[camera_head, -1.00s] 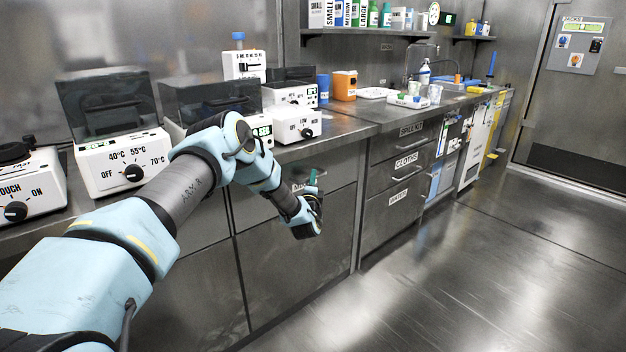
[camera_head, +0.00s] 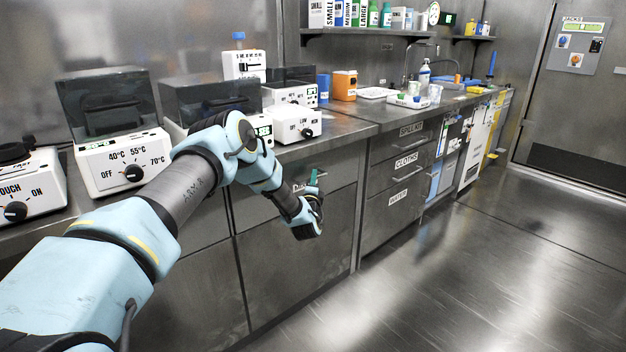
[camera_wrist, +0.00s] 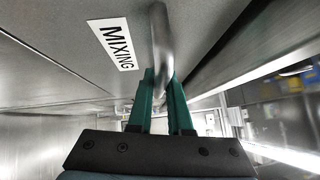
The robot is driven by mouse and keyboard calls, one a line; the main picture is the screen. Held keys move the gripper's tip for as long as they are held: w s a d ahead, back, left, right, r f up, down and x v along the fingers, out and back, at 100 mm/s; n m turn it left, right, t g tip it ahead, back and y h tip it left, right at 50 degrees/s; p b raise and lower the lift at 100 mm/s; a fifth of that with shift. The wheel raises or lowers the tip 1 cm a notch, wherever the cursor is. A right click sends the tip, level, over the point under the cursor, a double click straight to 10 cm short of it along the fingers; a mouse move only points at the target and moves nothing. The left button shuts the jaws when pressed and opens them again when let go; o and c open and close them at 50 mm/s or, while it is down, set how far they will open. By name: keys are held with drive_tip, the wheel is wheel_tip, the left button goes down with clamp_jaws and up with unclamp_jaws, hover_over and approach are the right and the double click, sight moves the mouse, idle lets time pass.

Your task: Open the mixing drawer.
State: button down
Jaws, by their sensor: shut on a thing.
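The mixing drawer (camera_head: 340,172) is in the lower cabinet under the bench, just right of and behind my gripper (camera_head: 314,178) in the head view. Its front looks flush or nearly so; I cannot tell whether there is a small gap. In the wrist view the drawer front (camera_wrist: 70,65) bears a white MIXING label (camera_wrist: 112,43). A round metal bar handle (camera_wrist: 162,42) runs between the two green fingers of my gripper (camera_wrist: 160,75), which is shut on it. In the head view my wrist hides most of the handle.
Drawers labelled cloths (camera_head: 406,163) and water (camera_head: 398,196) stand to the right. Heaters and devices line the bench (camera_head: 345,128) above. Smooth cabinet doors (camera_head: 285,265) lie below. The floor (camera_head: 430,290) in front and to the right is clear.

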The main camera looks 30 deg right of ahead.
drive_tip(key=s+d, duration=0.2)
drive_tip(key=s, duration=1)
drive_tip(key=s+d, duration=0.2)
drive_tip(key=s, duration=1)
drive_tip(key=shift+s+d, duration=0.15)
drive_tip(key=shift+d, duration=0.25)
drive_tip(key=c, duration=0.8)
unclamp_jaws()
drive_tip(key=shift+c, duration=0.2)
drive_tip(key=v, duration=1)
drive_tip(key=shift+s+a, duration=0.25)
drive_tip(key=shift+s, duration=0.05)
drive_tip(key=shift+f, duration=0.15)
